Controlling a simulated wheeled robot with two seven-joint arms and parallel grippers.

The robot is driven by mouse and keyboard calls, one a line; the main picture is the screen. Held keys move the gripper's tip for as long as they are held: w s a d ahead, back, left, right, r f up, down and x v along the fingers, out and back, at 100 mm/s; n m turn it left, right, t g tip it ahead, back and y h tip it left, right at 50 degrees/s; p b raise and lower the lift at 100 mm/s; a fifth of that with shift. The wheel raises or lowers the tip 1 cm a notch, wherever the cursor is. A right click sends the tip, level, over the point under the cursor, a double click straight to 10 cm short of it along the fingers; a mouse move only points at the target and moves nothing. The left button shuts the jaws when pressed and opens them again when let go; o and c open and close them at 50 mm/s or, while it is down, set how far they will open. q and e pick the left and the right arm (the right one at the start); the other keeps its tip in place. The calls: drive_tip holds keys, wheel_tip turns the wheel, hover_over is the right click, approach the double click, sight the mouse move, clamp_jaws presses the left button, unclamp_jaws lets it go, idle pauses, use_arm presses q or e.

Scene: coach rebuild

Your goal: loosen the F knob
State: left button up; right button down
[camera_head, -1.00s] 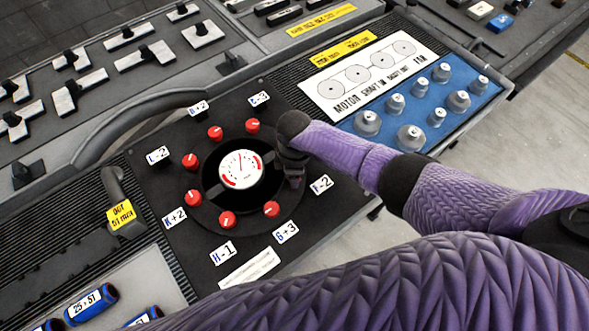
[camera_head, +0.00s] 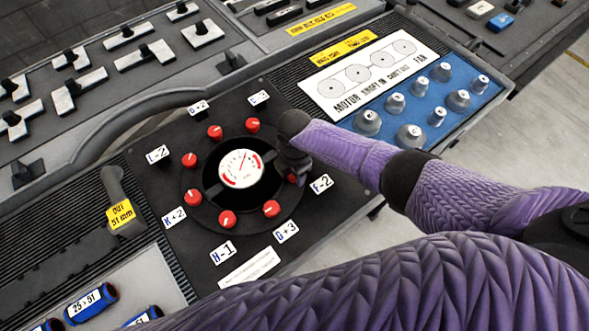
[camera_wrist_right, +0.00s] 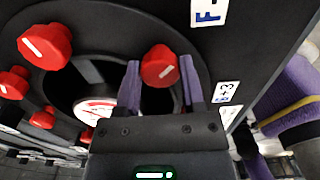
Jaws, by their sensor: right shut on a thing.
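A round dial gauge (camera_head: 241,168) with a white face sits in a black panel, ringed by several red knobs with white marks. The F knob (camera_head: 292,178) is beside the F-2 label (camera_head: 321,184), mostly covered by my right gripper (camera_head: 294,160). In the right wrist view the red F knob (camera_wrist_right: 160,66) sits between the two purple fingers of my right gripper (camera_wrist_right: 160,82), which is shut on it. Part of the F label (camera_wrist_right: 208,11) shows above right there. My left gripper is not in view.
The nearby G knob (camera_head: 271,209) is close below the gripper. A blue panel with grey knobs (camera_head: 408,137) lies to the right, and a curved grey handle (camera_head: 122,124) to the left. Blue cylinders (camera_head: 91,304) lie at the bottom left.

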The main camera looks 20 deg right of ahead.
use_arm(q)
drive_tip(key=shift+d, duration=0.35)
use_arm(e)
drive_tip(key=c, duration=0.5)
unclamp_jaws()
drive_tip(key=shift+c, duration=0.2)
drive_tip(key=o, duration=0.3)
drive_tip(key=shift+o, duration=0.2)
wheel_tip(320, 180, up, 9)
drive_tip(key=p, duration=0.4)
drive_tip(key=shift+r, duration=0.15)
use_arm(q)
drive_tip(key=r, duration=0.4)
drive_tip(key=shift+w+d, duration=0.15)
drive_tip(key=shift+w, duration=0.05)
use_arm(e)
drive_tip(key=shift+r, duration=0.3)
